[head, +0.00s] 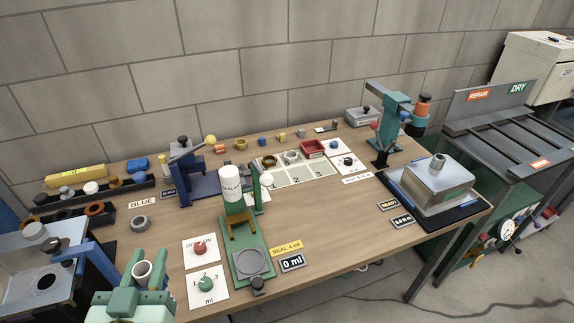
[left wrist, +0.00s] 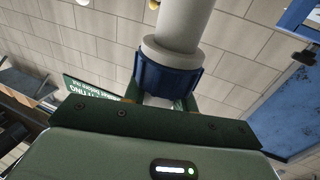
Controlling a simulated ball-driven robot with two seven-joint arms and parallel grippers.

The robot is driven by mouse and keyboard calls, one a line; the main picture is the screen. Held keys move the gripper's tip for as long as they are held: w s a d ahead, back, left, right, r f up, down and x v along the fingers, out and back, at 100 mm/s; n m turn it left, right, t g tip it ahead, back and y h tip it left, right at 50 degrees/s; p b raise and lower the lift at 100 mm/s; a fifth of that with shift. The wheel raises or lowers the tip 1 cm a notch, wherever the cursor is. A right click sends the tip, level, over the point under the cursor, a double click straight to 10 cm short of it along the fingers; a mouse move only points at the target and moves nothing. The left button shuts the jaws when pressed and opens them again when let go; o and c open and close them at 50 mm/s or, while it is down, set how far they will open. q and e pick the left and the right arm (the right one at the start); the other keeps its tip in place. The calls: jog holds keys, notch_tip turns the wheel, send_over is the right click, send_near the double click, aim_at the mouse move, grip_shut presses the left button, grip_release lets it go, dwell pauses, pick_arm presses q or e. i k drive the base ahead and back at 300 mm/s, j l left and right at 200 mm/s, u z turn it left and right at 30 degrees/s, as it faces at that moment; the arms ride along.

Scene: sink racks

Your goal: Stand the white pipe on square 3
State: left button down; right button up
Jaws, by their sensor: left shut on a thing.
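My left gripper (head: 141,278) is at the bottom left of the head view, in front of the bench. In the left wrist view the white pipe (left wrist: 184,22) sticks out away from the gripper, with a wider rim and a dark blue ribbed band (left wrist: 168,76) at the jaws. The pale numbered mat (head: 275,180) lies mid-bench, well to the right of the gripper. Square 3 (head: 322,181) is at its right end and its front part looks bare. My right gripper is out of view.
A green sealing stand with a white bottle (head: 231,183) stands between the gripper and the mat. A blue lever device (head: 197,187) stands behind it. A grey ring (head: 291,157) and red tray (head: 313,149) are at the mat's back edge.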

aim_at(322, 167)
jog(key=i+l+z, duration=0.4)
jog(key=l, duration=0.35)
jog(key=i+l+z, duration=0.4)
jog(key=i+l, duration=0.35)
